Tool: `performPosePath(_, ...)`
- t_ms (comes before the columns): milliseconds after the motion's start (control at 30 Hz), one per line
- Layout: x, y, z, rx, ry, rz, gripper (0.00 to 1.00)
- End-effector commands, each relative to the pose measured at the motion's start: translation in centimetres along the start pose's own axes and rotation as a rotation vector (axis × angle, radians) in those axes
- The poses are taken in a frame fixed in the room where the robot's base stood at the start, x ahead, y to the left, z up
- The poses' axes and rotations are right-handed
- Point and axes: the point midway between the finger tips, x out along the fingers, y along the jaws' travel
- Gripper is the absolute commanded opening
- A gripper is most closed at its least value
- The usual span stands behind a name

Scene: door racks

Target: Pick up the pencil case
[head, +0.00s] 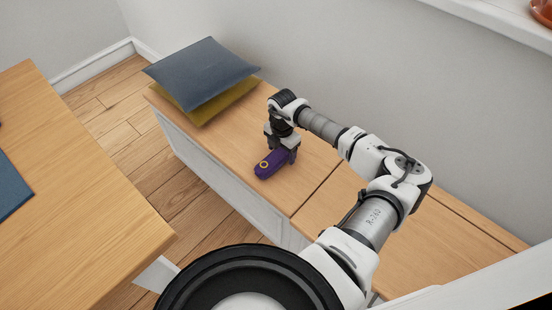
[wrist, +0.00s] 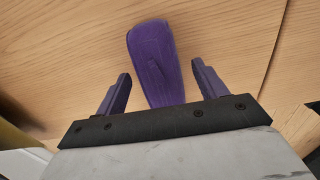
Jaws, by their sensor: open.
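My gripper (head: 282,153) points down over the far part of the case in the head view. In the wrist view my gripper (wrist: 159,90) is open, with a finger on each side of the case and a visible gap to both.
A blue cushion (head: 203,69) lies on a mustard cushion (head: 218,100) at the bench's far left end. The bench (head: 224,150) runs along the wall, with bare wood around the case. A wooden table (head: 75,190) stands at left, with floor between.

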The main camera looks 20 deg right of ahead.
Motion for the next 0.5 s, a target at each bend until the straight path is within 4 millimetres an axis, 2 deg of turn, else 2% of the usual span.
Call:
performPosePath(67,0.64,0.0,-0.04,0.001,0.001,0.0,0.71)
performPosePath(267,0.67,-0.02,0.0,0.0,0.0,0.0,0.71)
performPosePath(500,0.64,-0.02,0.0,0.0,0.0,0.0,0.4)
